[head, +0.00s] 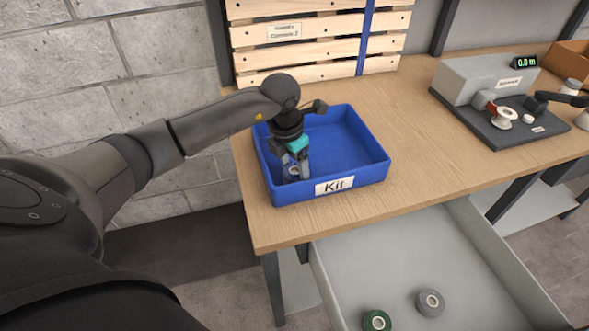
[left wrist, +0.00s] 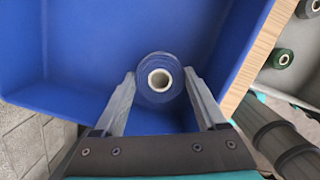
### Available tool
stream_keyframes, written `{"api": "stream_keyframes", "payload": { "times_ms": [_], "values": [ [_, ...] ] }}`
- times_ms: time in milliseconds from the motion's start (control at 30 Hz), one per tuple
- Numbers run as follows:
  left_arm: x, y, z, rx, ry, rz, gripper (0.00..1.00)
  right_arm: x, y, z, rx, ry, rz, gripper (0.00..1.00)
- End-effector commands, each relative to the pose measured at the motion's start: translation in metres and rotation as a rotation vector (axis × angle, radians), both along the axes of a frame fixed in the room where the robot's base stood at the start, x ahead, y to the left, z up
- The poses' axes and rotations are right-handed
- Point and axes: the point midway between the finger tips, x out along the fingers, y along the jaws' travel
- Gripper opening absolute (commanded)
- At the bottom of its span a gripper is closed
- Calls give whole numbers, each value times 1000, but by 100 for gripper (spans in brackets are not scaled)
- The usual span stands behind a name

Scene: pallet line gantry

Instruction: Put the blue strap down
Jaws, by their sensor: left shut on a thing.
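The blue strap is a roll with a pale core, seen in the left wrist view (left wrist: 146,93) and small in the head view (head: 293,174). My left gripper (head: 295,166) points down inside the blue tray (head: 365,177) labelled Kit, at its front left part. The gripper is shut on the roll, with one finger on each side of it. I cannot tell whether the roll touches the tray floor. The rest of the tray looks empty. My right gripper is not in view.
The tray stands on a wooden bench (head: 410,120), in front of a slatted wooden crate (head: 320,32). An open grey drawer (head: 390,263) below holds a green roll (head: 376,320) and a grey roll (head: 430,302). A grey device (head: 480,80) stands at the right.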

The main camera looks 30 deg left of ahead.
Motion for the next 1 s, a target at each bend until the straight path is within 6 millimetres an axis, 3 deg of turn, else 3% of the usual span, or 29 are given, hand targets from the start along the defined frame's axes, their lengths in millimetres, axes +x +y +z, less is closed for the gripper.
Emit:
{"api": "stream_keyframes", "payload": {
  "times_ms": [367, 400, 500, 833, 1000],
  "values": [
    [1, 0, -5, 0, -3, 0, 10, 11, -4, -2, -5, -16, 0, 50],
    [1, 0, -5, 0, -2, 0, 76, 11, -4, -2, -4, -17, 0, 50],
    [1, 0, -4, 0, -2, 0, 86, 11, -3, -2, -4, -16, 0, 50],
    [1, 0, 0, -1, -2, 0, 86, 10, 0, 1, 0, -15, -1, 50],
    [-2, 2, 27, 2, -6, 0, 86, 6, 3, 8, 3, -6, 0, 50]
  ]
}}
